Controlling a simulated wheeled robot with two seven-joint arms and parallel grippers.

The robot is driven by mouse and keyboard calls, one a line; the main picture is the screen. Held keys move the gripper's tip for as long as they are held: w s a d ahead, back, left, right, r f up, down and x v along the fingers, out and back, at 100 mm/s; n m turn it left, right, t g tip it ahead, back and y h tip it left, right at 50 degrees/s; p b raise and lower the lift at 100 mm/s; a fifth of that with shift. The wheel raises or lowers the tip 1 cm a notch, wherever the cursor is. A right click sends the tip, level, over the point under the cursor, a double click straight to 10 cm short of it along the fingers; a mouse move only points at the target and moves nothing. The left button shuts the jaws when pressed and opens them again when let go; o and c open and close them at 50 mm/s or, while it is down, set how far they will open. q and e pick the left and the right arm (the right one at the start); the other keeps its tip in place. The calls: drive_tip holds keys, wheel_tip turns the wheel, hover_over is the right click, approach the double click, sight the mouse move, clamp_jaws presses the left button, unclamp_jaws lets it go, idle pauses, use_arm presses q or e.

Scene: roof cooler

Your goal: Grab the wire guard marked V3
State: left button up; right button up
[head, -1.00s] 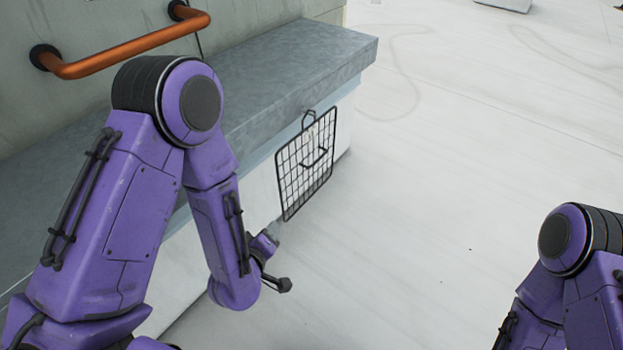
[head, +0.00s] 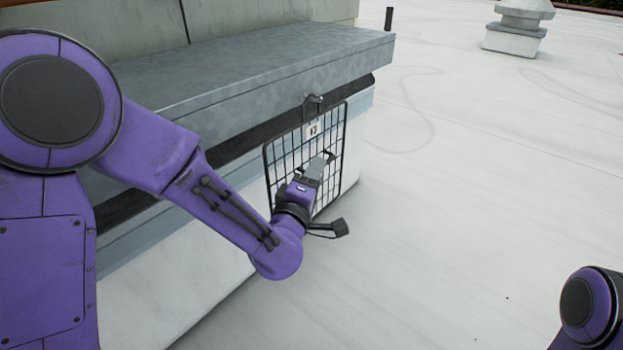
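The wire guard (head: 338,148) is a dark, upright rectangular grid with a small white tag (head: 313,129) on its upper part; the tag's mark is small but seems to read V3. It hangs by its top from a hook (head: 314,98) under the ledge's edge. My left gripper (head: 321,164) is in front of the middle of the guard and hides part of its mesh and any handle there. I cannot tell whether its fingers touch the wires or how far apart they are. My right gripper is out of view.
A grey metal ledge (head: 250,70) runs along the wall above a white base (head: 225,295), behind and left of the guard. The pale roof floor (head: 450,220) to the right is open. A roof vent (head: 518,30) stands far off at the top right.

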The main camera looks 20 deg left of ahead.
use_arm(q)
drive_tip(key=w, duration=0.3)
drive_tip(key=shift+w+a+f, duration=0.15)
drive_tip(key=shift+f, duration=0.1)
drive_tip(key=shift+w+r, duration=0.1)
drive_tip(key=shift+w, duration=0.25)
clamp_jaws()
